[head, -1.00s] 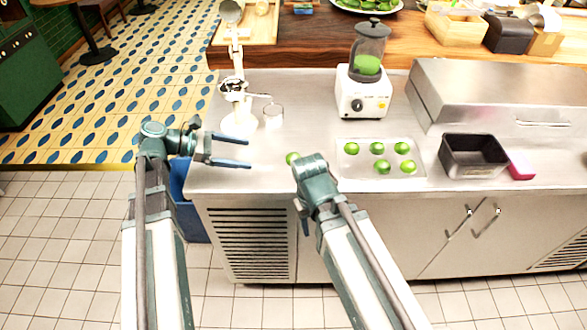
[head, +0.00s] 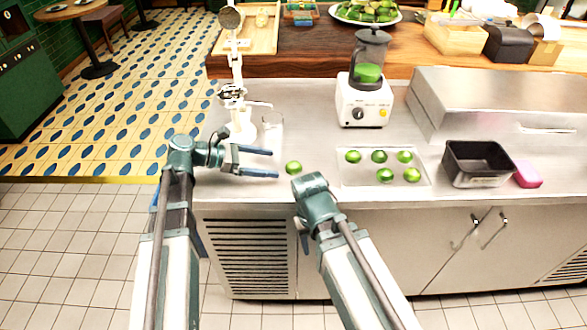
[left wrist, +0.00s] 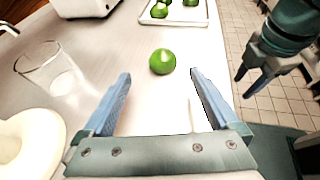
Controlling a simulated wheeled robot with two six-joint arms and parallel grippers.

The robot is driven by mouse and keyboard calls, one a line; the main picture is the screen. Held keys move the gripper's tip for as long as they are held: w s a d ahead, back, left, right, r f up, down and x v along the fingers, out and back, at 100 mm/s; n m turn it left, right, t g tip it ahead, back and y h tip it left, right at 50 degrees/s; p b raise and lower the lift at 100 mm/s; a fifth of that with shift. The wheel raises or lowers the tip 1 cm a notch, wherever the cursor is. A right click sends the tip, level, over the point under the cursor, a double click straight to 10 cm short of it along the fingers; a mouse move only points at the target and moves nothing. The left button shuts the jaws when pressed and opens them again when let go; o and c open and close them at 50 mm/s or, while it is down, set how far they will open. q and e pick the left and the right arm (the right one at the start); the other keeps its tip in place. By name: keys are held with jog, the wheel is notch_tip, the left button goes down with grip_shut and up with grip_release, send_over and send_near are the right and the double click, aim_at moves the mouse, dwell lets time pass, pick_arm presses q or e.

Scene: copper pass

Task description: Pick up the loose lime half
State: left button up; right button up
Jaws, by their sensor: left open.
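The loose lime half (head: 293,168) lies alone on the steel counter, left of the tray of limes. It also shows in the left wrist view (left wrist: 162,61), beyond and between my open fingertips. My left gripper (head: 277,162) is open and empty, just left of the lime and pointing at it; it also shows in the left wrist view (left wrist: 160,88). My right arm stands just right of the lime in the head view, its gripper pointing down at the counter's front edge. The right gripper (left wrist: 250,83) shows partly in the left wrist view; its jaw opening is unclear.
A shallow tray (head: 400,183) holds several lime halves. A glass (head: 271,130) and a white press (head: 236,100) stand behind my left gripper. A blender (head: 365,90) stands behind the tray. A black bin (head: 476,165) and a pink block (head: 527,174) are at right.

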aim_at(286, 166)
pick_arm(q)
jog(key=shift+d, duration=0.1)
jog(key=b+x, duration=0.1)
jog(key=x, duration=0.1)
jog(key=b+x, duration=0.1)
jog(key=x, duration=0.2)
jog(key=shift+s, duration=0.2)
jog(key=c, duration=0.9)
jog(key=shift+r, duration=0.1)
